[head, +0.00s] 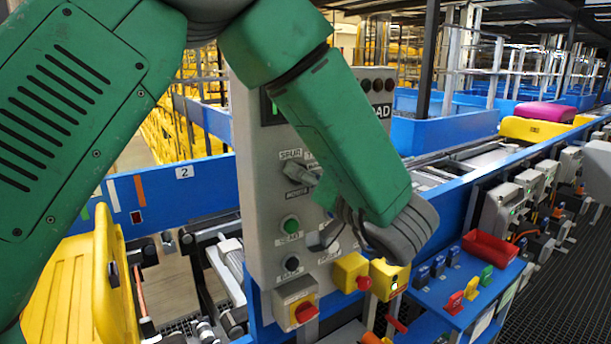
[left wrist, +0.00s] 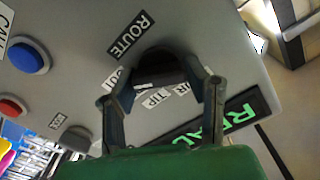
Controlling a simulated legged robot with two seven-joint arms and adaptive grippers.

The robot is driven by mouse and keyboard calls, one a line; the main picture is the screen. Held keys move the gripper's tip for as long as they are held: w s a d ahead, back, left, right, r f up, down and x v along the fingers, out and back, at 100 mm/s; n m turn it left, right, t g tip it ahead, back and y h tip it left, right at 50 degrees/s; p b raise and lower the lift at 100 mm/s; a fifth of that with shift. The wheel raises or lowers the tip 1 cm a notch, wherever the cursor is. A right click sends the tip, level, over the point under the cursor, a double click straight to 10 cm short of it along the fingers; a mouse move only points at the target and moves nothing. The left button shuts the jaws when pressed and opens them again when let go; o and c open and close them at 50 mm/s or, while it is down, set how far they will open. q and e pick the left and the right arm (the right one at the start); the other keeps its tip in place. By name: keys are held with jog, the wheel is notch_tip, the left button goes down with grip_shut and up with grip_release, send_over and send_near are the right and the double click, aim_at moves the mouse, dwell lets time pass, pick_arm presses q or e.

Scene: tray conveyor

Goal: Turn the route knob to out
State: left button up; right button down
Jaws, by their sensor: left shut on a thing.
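The route knob (left wrist: 160,66) shows in the left wrist view as a dark knob on a grey panel, beside the ROUTE label (left wrist: 128,36). Smaller position labels around it are partly covered, and I cannot tell which one it points at. My left gripper (left wrist: 160,80) has one finger on each side of the knob and is shut on it. In the head view my left gripper (head: 338,215) is at the face of the control panel (head: 258,215), largely covered by my green forearm. I cannot make out the route knob clearly there. My right gripper is not in view.
A blue button (left wrist: 30,55), a red button (left wrist: 12,108) and a grey knob (left wrist: 75,138) sit near my left gripper. A yellow tray (head: 75,290) stands at left; a conveyor runs behind.

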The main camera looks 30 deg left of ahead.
pick_arm(q)
jog(key=shift+d+f, duration=0.1)
jog(key=shift+f, duration=0.2)
jog(key=o, duration=0.9)
jog(key=shift+o, duration=1.3)
jog(key=shift+d+r, duration=0.1)
jog(key=shift+r, duration=0.05)
jog(key=v, duration=1.2)
jog(key=shift+d, duration=0.2)
jog(key=shift+w+a, duration=0.1)
